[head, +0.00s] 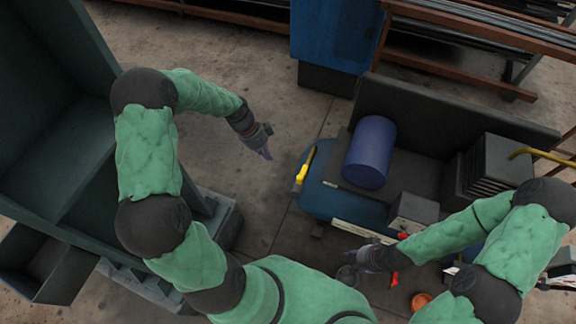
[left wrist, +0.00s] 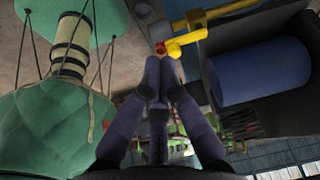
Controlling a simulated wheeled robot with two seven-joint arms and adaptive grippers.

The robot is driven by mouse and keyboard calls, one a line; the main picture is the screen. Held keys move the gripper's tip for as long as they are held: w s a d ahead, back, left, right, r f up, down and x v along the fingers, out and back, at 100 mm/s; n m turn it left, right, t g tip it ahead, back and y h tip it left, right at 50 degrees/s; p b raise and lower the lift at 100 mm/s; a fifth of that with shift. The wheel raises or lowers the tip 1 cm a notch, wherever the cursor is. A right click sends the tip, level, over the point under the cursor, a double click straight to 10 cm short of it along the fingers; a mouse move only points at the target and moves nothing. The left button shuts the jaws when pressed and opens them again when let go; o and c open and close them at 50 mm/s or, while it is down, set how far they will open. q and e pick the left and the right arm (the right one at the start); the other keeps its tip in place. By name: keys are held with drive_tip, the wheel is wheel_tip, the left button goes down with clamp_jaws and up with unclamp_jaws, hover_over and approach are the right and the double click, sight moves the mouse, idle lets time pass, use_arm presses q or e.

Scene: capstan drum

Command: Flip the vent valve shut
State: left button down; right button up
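The yellow valve lever (head: 302,173) sits at the left end of the blue tank (head: 322,197). In the left wrist view the yellow lever (left wrist: 188,39) lies just beyond my fingertips, with a small red part (left wrist: 160,48) at its left end. My left gripper (head: 266,153) is left of and above the lever in the head view, its fingers drawn together with nothing between them. A gap to the lever shows in the head view. My right gripper (head: 350,262) is below the tank's right part; its fingers are too small and dark to read.
A blue-purple drum (head: 370,152) lies on the machine behind the tank. A grey box (head: 413,212) stands right of it. A dark green cabinet (head: 60,150) fills the left side. An orange round part (head: 421,300) is at lower right. Bare floor (head: 240,190) lies left of the tank.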

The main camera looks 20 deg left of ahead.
sight(302, 174)
use_arm(q)
drive_tip(key=w+d+f+b, duration=0.1)
drive_tip(key=d+f+b, duration=0.2)
drive_tip(key=d+f, duration=0.4)
drive_tip(key=x, duration=0.2)
drive_tip(key=shift+w+f, duration=0.25)
drive_tip(key=shift+f, duration=0.05)
use_arm(e)
wheel_tip(302, 174, down, 3)
use_arm(q)
drive_tip(key=shift+a, duration=0.2)
